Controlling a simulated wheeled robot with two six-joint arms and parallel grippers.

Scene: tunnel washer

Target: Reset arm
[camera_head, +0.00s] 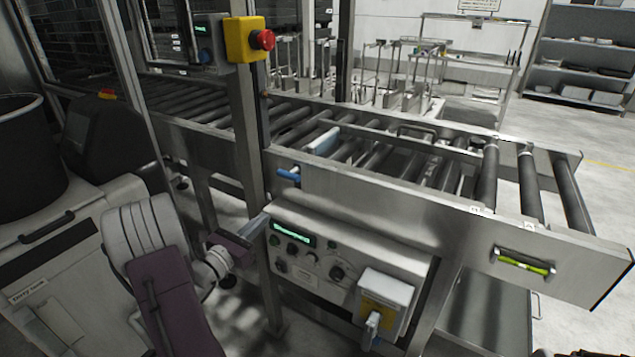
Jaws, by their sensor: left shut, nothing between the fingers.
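My left arm comes in from the lower left, with a grey and dark purple link. Its gripper (252,228) is shut and empty, close to the upper left corner of the control panel (350,262). I cannot tell whether the fingertips touch the panel or the post beside it. The panel has a green-lit display (293,234), several knobs and a white switch box (385,296) with a yellow label and a lever handle. My right gripper does not show.
A roller conveyor (400,160) runs across the middle, with a blue handle (289,174) on its near rail. A steel post (250,130) carries a yellow box with a red emergency button (262,39). A black bin (30,150) stands left. Open floor shows at right.

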